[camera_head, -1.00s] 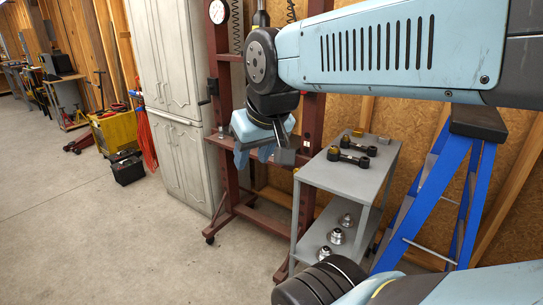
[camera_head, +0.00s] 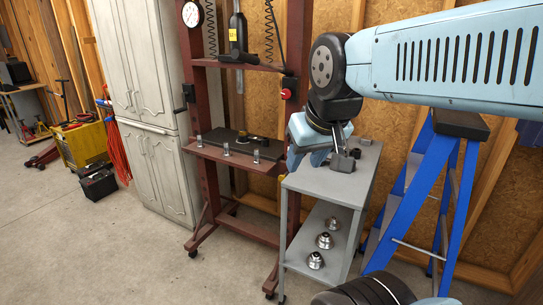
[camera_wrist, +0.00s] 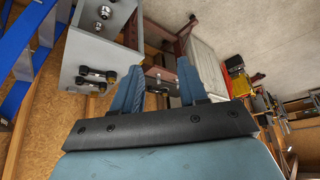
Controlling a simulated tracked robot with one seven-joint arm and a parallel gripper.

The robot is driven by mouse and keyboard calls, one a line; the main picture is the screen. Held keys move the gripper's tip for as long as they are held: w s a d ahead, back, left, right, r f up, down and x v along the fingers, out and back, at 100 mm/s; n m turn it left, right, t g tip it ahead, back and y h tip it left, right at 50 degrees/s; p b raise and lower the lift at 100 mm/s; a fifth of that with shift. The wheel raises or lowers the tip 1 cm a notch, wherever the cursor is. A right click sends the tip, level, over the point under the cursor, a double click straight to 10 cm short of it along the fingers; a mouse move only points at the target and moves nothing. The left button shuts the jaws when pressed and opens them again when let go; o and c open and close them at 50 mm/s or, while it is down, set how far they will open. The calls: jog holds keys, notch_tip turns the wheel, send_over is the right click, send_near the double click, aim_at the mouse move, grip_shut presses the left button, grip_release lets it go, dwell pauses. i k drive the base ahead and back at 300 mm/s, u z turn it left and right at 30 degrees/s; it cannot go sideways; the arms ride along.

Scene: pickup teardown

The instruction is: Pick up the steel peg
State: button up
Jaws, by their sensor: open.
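Several small upright steel pegs stand along the front edge of the press bed; one peg (camera_head: 256,156) is at its right end, another peg (camera_head: 226,149) near its middle and a third peg (camera_head: 198,141) toward its left end. My gripper (camera_head: 307,164) is open and empty. It is to the right of the pegs in the head view, in front of the grey cart, clear of the pegs. In the wrist view my gripper (camera_wrist: 163,84) has its blue fingers spread, with nothing between them. The press bed shows small and unclear beyond them.
The dark red press frame (camera_head: 196,90) stands left of the grey cart (camera_head: 349,192). The cart carries dark parts on top, partly hidden by my gripper, and steel parts (camera_head: 324,240) below. A blue ladder (camera_head: 407,215) stands right. Open concrete floor (camera_head: 100,245) lies left.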

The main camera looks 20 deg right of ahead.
aim_at(226, 154)
jog(key=u, duration=0.1)
jog(key=i, duration=0.15)
jog(key=u, duration=1.5)
jog(key=i, duration=2.8)
jog(key=z, duration=1)
